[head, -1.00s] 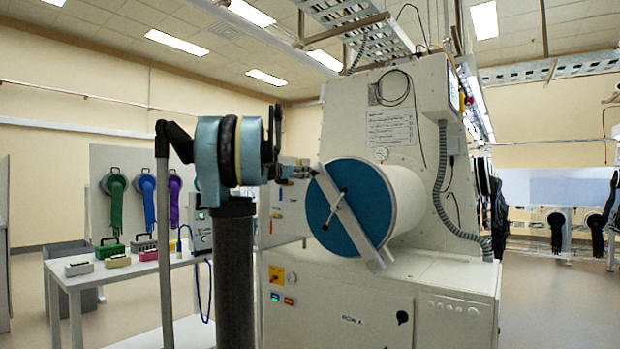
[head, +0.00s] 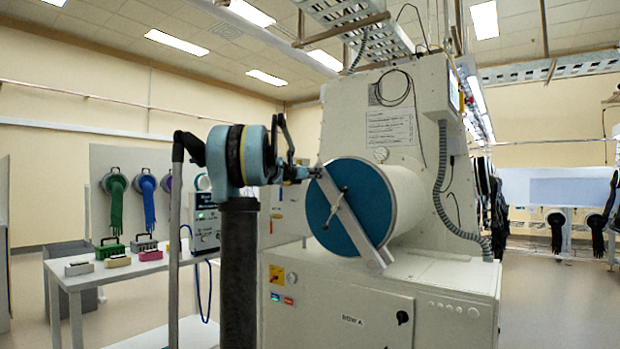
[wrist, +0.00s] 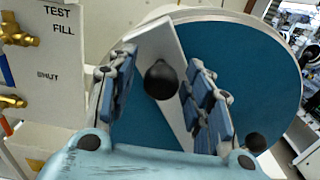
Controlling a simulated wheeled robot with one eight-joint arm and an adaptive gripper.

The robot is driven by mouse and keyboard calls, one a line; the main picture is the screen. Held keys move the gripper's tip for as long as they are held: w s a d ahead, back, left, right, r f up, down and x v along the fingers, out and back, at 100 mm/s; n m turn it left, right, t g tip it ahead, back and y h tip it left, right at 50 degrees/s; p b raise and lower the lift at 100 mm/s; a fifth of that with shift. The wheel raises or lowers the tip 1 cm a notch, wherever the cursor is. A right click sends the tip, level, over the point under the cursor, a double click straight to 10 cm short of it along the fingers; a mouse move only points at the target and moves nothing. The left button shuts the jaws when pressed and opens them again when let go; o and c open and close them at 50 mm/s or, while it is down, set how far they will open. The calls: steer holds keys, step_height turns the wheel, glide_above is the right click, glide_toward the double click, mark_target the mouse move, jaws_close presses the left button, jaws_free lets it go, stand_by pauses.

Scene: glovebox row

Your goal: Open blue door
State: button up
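The blue door (head: 345,225) is a round teal disc on the end of a white cylinder. It looks closed, with a white bar (head: 352,218) running diagonally across its face. In the wrist view the blue door (wrist: 245,65) fills the right side. A black ball knob (wrist: 161,80) stands at the bar's upper end in that view. My gripper (wrist: 158,68) is open, with one blue-padded finger on each side of the knob. I cannot tell whether either finger touches it. In the head view my gripper (head: 297,173) is at the bar's upper left end.
A valve panel (wrist: 40,60) marked TEST, FILL and SHUT, with brass taps, is close left of my gripper. The white cabinet (head: 380,310) stands below the door. A white table (head: 75,277) with several small boxes is at the left. Open floor lies at the right.

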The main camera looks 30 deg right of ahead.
jaws_close()
steer(key=shift+s+r, duration=0.1)
